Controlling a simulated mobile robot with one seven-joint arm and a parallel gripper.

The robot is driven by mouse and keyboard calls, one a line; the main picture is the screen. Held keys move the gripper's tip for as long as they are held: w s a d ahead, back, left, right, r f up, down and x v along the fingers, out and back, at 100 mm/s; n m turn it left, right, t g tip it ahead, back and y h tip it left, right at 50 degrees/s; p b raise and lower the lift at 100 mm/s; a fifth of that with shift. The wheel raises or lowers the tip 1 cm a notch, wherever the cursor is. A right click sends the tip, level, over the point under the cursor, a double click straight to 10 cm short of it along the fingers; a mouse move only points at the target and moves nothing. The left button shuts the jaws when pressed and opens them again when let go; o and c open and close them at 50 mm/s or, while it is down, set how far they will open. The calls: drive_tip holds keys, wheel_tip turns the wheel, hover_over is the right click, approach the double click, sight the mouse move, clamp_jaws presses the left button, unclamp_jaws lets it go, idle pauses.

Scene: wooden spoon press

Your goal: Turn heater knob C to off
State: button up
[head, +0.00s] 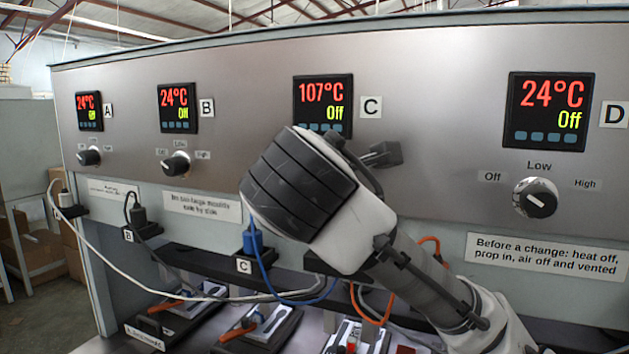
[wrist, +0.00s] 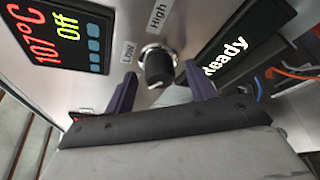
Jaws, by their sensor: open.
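Heater knob C (wrist: 160,68) is a black knob on a pale round base in the wrist view, on the grey metal panel. The "Low" and "High" labels are beside it; its "Off" label and pointer mark cannot be made out. My gripper (wrist: 161,71) is open, with its two dark purple fingers on either side of the knob; whether they touch it is unclear. Display C (head: 323,104) reads 107°C in red and "Off" in green; it also shows in the wrist view (wrist: 60,35). My arm hides knob C in the head view.
Knob A (head: 88,157) and knob B (head: 176,164) are left of my arm, knob D (head: 535,198) right. Their displays read 24°C and Off. A "Ready" screen (wrist: 228,52) is close to the right finger. Cables (head: 264,262) and presses hang or stand below.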

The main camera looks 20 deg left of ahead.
drive_tip(key=b+v, duration=0.4)
drive_tip(key=v, duration=0.9)
drive_tip(key=shift+s, duration=0.35)
drive_tip(key=shift+r, duration=0.1)
